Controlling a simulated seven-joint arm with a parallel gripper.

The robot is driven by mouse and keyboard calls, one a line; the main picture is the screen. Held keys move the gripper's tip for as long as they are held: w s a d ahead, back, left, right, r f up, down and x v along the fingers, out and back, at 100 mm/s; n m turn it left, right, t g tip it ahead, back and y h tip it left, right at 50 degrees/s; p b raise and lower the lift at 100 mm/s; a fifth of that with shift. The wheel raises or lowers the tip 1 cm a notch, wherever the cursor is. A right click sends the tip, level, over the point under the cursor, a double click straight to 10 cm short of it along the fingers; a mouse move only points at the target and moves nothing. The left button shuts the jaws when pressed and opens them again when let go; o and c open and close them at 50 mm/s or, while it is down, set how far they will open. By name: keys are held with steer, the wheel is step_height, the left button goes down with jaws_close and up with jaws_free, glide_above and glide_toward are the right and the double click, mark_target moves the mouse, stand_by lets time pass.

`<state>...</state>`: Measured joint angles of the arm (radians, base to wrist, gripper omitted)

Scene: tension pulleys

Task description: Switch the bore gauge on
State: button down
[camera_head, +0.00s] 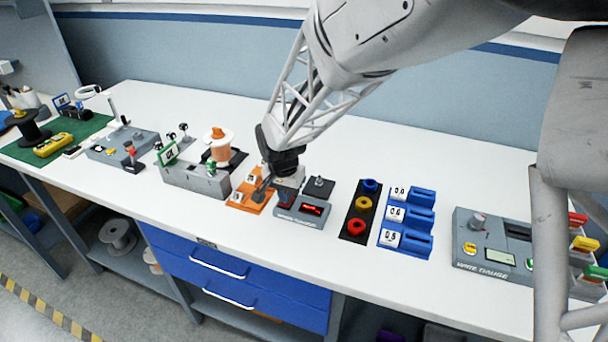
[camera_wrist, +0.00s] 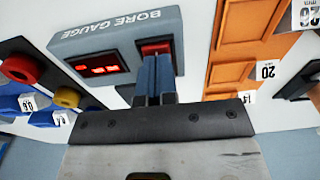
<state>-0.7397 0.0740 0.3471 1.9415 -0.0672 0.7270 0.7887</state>
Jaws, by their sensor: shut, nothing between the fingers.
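The bore gauge (camera_head: 297,218) is a grey box on the white bench, near the middle of the head view. In the wrist view the bore gauge (camera_wrist: 88,40) shows its name upside down. Its small display (camera_wrist: 98,68) glows red, and the display also glows in the head view (camera_head: 312,209). A red switch (camera_wrist: 155,48) sits beside the display. My gripper (camera_wrist: 154,60) is shut and empty, with its fingertips at the red switch, touching or very close to it. They partly hide the switch.
An orange tray (camera_head: 240,203) with number labels lies just left of the gauge. A black strip with blue, yellow and red rings (camera_head: 346,237) and blue blocks with labels (camera_head: 415,243) lie to the right. A wire gauge (camera_head: 475,262) stands farther right. The bench behind is clear.

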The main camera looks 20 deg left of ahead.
steer(key=shift+d+f, duration=0.2)
steer(key=shift+f, duration=0.4)
step_height(320, 180, up, 15)
steer(key=s, duration=0.1)
steer(key=shift+a, duration=0.2)
steer(key=shift+r, duration=0.1)
